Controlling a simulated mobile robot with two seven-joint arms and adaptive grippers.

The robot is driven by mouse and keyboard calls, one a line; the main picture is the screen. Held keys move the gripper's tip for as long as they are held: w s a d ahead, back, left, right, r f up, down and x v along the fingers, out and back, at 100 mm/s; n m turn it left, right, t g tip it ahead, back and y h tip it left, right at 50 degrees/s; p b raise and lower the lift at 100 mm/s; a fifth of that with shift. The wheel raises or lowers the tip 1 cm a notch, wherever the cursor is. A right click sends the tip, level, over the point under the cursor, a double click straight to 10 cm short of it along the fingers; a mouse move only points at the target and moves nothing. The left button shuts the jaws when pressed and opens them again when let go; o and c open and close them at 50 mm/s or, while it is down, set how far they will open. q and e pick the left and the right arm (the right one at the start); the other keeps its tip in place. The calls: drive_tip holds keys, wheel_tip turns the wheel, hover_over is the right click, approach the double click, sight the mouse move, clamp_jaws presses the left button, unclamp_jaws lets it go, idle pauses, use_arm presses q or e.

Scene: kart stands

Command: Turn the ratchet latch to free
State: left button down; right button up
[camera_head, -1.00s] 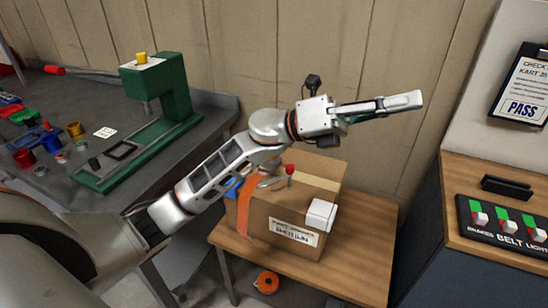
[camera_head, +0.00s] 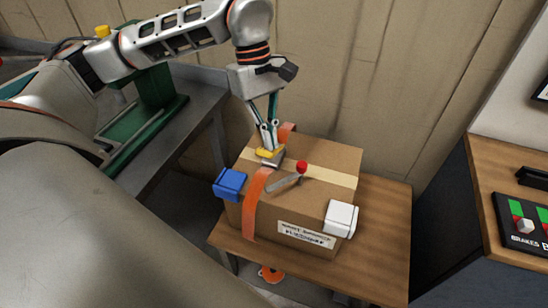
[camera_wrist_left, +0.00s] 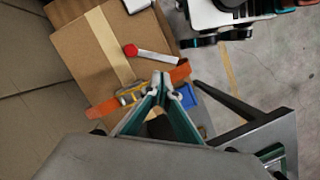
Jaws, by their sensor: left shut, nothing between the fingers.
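A cardboard box (camera_head: 285,205) with an orange strap (camera_head: 257,195) over it sits on a wooden table. On the strap is a ratchet with a yellow part (camera_head: 268,153) and a grey lever (camera_head: 284,183) ending in a red knob (camera_head: 302,167). The lever lies across the box top. My left gripper (camera_head: 269,143) points down, shut and empty, with its fingertips at the yellow part. In the left wrist view the fingertips (camera_wrist_left: 162,80) are beside the yellow part (camera_wrist_left: 130,94); whether they touch it is unclear.
A blue corner piece (camera_head: 229,183) and a white one (camera_head: 340,218) sit on the box edges. The wooden table (camera_head: 378,225) has bare room at the right. A grey bench (camera_head: 200,125) stands at left, a wall behind, a switch panel (camera_head: 525,225) at far right.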

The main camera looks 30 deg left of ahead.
sight(286, 182)
use_arm(q)
drive_tip(key=x, duration=0.3)
drive_tip(key=a+x, duration=0.1)
drive_tip(key=x, duration=0.5)
drive_tip(key=shift+a+f, duration=0.15)
drive_tip(key=shift+f, duration=0.3)
use_arm(e)
drive_tip(key=shift+f, duration=0.1)
use_arm(q)
drive_tip(key=shift+s, duration=0.1)
use_arm(e)
drive_tip(key=shift+w+d, duration=0.15)
